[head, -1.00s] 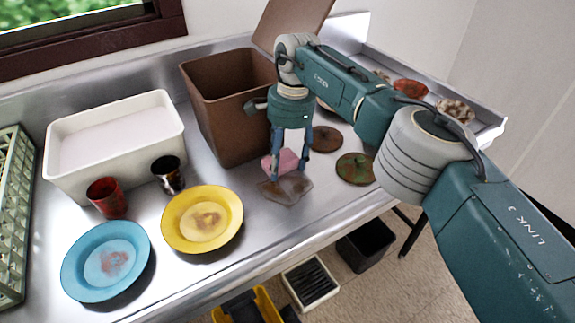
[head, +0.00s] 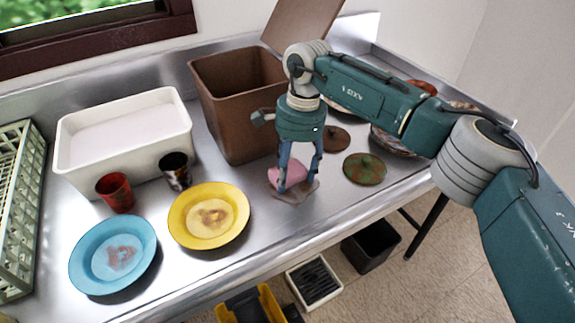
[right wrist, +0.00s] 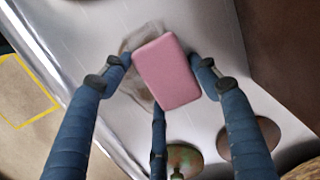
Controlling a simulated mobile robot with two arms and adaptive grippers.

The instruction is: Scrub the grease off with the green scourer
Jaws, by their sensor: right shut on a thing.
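My right gripper (head: 299,182) is shut on a pink block-shaped pad (head: 289,176), not a green one. The pad shows between its fingers in the right wrist view (right wrist: 167,70). The pad is at the brown, see-through grease smear (head: 302,192) on the steel counter, near the front edge. The smear shows partly behind the pad in the right wrist view (right wrist: 140,45); the pad hides the rest. I cannot tell for sure whether the pad touches the counter. I see no clearly green scourer. My left gripper is not in view.
A yellow plate (head: 181,220) and blue plate (head: 80,262) with brown stains lie left. Two cups, a white tub (head: 75,160) and a brown bin (head: 235,130) stand behind. A mottled green-brown disc (head: 365,168) lies right. The counter's front edge is close.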

